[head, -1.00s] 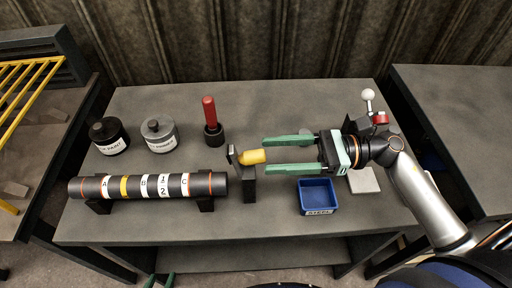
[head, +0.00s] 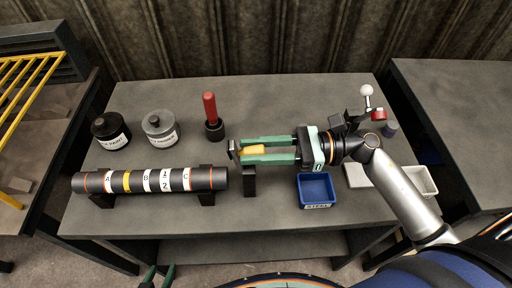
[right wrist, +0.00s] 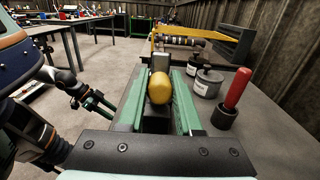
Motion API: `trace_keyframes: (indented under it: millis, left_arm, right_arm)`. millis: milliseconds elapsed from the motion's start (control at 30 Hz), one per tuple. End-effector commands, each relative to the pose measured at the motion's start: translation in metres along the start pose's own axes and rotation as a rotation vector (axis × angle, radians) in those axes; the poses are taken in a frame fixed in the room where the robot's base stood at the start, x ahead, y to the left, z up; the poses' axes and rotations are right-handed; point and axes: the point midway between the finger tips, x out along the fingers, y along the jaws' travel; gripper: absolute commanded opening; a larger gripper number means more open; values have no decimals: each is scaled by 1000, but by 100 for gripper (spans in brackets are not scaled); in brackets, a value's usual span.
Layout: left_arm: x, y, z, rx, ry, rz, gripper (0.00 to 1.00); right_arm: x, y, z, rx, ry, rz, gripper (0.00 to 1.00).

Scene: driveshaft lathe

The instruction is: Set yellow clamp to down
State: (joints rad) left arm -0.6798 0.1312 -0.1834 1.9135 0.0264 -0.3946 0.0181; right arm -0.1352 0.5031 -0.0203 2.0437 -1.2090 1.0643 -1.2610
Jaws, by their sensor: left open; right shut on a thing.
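The yellow clamp (head: 253,150) is a yellow handle on a dark upright bracket at the right end of the driveshaft (head: 148,181). In the head view it lies about level, pointing right. My right gripper (head: 243,151) has its green fingers along both sides of the handle and is shut on it. The yellow knob also shows between the fingers in the right wrist view (right wrist: 159,88). My left gripper (head: 157,275) is open and empty at the bottom edge of the head view, in front of the table.
A red-handled tool (head: 212,115) stands behind the clamp. Two paint pots (head: 159,128) stand at the back left. A blue bin (head: 316,190) sits front right, below my right gripper. A white tray (head: 421,181) lies at the table's right edge.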

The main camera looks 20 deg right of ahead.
Motion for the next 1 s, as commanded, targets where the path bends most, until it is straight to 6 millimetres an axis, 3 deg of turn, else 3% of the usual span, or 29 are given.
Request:
trace_keyframes:
  millis: [33, 200, 1000]
  left_arm:
    - [0, 0, 0, 0, 0, 0, 50]
    - [0, 0, 0, 0, 0, 0, 50]
    - [0, 0, -1, 1, 2, 1, 50]
  right_arm:
    - [0, 0, 0, 0, 0, 1, 19]
    - [0, 0, 0, 0, 1, 1, 0]
    - [0, 1, 0, 1, 1, 2, 0]
